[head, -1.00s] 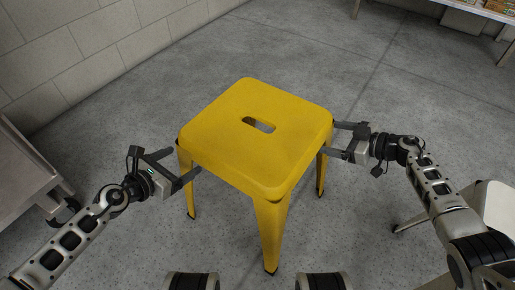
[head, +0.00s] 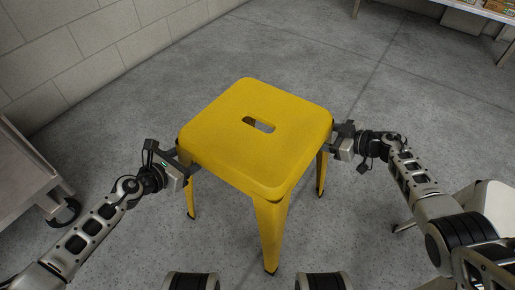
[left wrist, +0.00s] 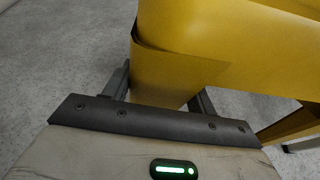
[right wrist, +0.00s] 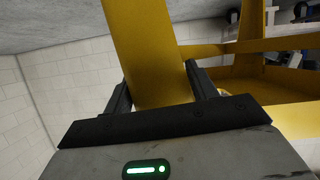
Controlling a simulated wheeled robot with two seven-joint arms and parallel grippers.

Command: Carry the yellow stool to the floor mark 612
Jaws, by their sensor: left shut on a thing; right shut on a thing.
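The yellow stool (head: 230,140) stands upright on the grey floor in the middle of the head view, its square seat with a handle slot facing up. My left gripper (head: 186,165) is at the stool's left leg, just under the seat. In the left wrist view its fingers (left wrist: 162,90) are shut on that leg (left wrist: 165,75). My right gripper (head: 333,140) is at the stool's right leg under the seat edge. In the right wrist view its fingers (right wrist: 158,90) are shut on that leg (right wrist: 150,60). I see no floor mark 612.
A grey cart or bench (head: 20,180) with a caster stands at the left by the block wall (head: 90,45). A pale seat (head: 490,205) is at the right edge, partly behind my right arm. A shelf with goods (head: 490,8) is at the far right. Floor behind the stool is clear.

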